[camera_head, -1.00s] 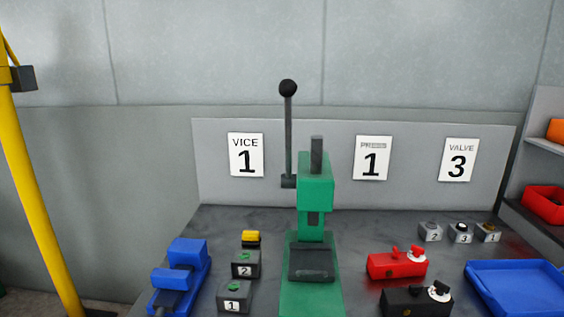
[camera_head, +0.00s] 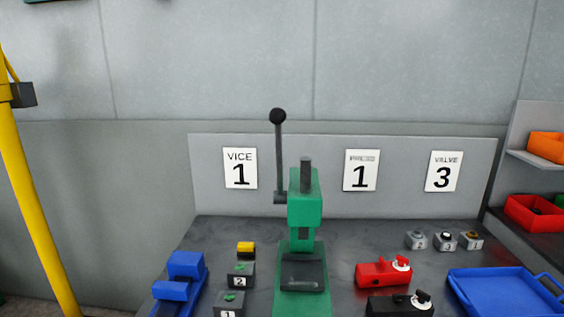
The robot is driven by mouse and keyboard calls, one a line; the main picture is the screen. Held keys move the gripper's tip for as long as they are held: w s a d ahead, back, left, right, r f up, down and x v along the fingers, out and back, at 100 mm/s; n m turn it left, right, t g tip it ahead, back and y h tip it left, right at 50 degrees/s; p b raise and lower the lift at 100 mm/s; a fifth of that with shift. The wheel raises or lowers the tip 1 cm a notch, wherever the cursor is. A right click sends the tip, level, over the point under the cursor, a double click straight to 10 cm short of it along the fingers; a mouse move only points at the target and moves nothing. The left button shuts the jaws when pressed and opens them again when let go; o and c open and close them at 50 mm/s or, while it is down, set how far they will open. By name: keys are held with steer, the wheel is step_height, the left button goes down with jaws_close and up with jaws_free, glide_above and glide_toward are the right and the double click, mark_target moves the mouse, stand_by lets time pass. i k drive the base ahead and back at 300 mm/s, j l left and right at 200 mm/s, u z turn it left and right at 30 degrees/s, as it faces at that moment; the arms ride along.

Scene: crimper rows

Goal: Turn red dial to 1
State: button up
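The red box (camera_head: 382,273) sits on the dark bench right of the green press. It carries a white round dial (camera_head: 401,263) with a red knob on its top right. The dial's setting is too small to read. A black box (camera_head: 399,306) with a similar white dial and black knob stands in front of it, partly cut by the lower edge. My gripper is not in view.
A green press (camera_head: 305,212) with an upright lever stands mid-bench. A blue vice (camera_head: 180,276) and small numbered blocks (camera_head: 240,274) are left of it. A blue tray (camera_head: 503,293) lies at right. Wall signs read VICE 1, a blurred word with 1, and VALVE 3 (camera_head: 443,171).

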mark_target(403, 261)
steer(key=k+l+z, duration=0.2)
steer(key=k, duration=0.2)
steer(key=i+l, duration=0.3)
steer(key=i, duration=0.25)
steer(key=i+l, duration=0.25)
steer(key=i, duration=0.3)
steer(key=i+l+u, duration=0.1)
steer(key=i+l, duration=0.2)
steer(key=i, duration=0.25)
